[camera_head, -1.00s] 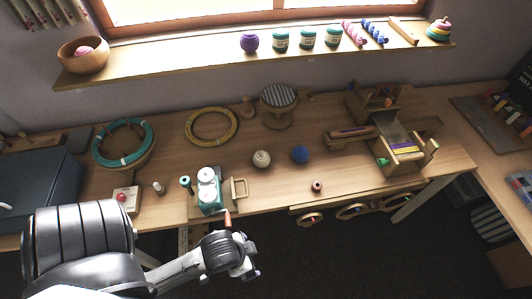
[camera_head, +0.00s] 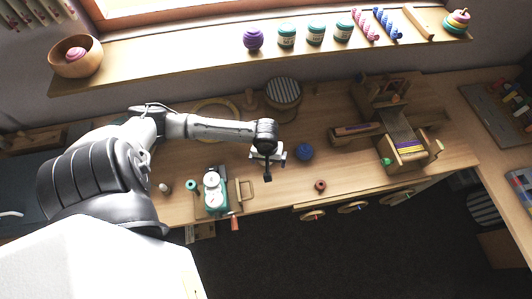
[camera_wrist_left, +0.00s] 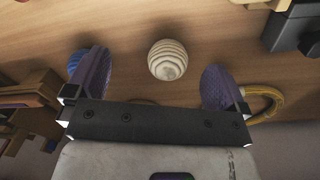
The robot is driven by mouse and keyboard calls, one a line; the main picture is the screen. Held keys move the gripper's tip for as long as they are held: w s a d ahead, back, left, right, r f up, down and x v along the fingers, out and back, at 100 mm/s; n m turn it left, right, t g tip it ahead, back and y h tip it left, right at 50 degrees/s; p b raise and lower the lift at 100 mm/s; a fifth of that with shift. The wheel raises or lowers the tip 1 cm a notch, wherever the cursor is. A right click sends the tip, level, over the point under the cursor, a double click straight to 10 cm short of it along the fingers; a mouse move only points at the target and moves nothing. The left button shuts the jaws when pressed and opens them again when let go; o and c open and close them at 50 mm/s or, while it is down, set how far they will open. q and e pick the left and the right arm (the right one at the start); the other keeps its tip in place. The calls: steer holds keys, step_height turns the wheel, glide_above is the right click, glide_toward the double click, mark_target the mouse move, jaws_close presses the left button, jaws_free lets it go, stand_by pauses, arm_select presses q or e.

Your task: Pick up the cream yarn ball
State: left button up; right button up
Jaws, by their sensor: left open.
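The cream yarn ball (camera_wrist_left: 168,60) shows in the left wrist view on the wooden table, ahead of my left gripper and between the lines of its two fingers. My left gripper (camera_wrist_left: 157,85) is open and empty, with purple-padded fingers spread wide; the ball is apart from both. In the head view my left gripper (camera_head: 267,168) hangs over the middle of the table, and my arm hides the cream ball there. The right gripper is in neither view.
A blue yarn ball (camera_head: 305,152) sits just right of my left gripper; it also shows behind the left finger in the wrist view (camera_wrist_left: 76,62). A green-and-white winder (camera_head: 214,190) stands to the left. A wooden loom-like device (camera_head: 403,140) stands to the right. A small reddish spool (camera_head: 320,185) lies near the front edge.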

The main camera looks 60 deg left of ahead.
arm_select(q)
steer(key=a+r+n, duration=0.1)
steer(key=a, duration=0.1)
steer(key=w+a+r+n, duration=0.1)
steer(key=a, duration=0.1)
steer(key=w+a+r+n, duration=0.1)
steer(key=a, duration=0.1)
steer(key=shift+a+n+p, duration=0.1)
steer(key=shift+n+p, duration=0.2)
steer(key=shift+p, duration=0.1)
steer(key=shift+n, duration=0.3)
steer(key=f, duration=0.7)
steer(key=shift+w+a, duration=0.1)
steer(key=shift+a, duration=0.2)
steer(key=shift+f, duration=3.2)
steer(key=c, duration=1)
steer(key=shift+r, duration=0.1)
